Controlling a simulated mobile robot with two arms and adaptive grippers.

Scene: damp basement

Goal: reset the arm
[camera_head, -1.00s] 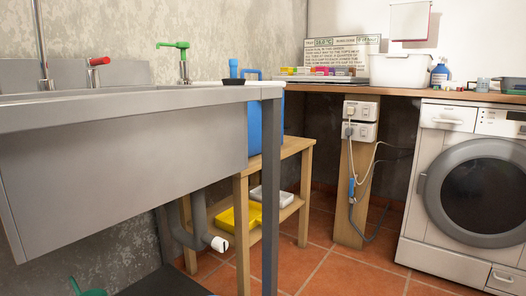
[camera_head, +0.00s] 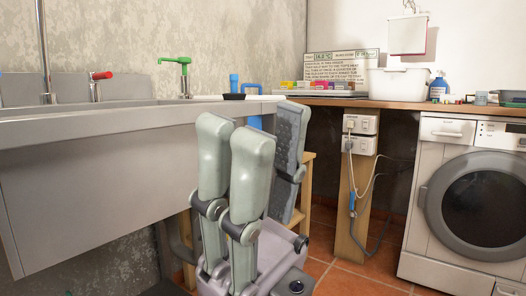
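My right gripper (camera_head: 264,122) stands upright in the lower middle of the head view, fingers pointing up. Two pale grey-green fingers are on its left and a darker finger with a textured pad is on its right. The fingers stand apart and I see nothing held between them. It appears in front of the sink's right end and hides part of the wooden stand. My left gripper is not in view.
A metal sink (camera_head: 110,190) fills the left, with a green-topped tap (camera_head: 184,62). A wooden counter (camera_head: 410,103) carries a white tub (camera_head: 398,84). A washing machine (camera_head: 470,190) stands right. Tiled floor (camera_head: 350,278) shows between.

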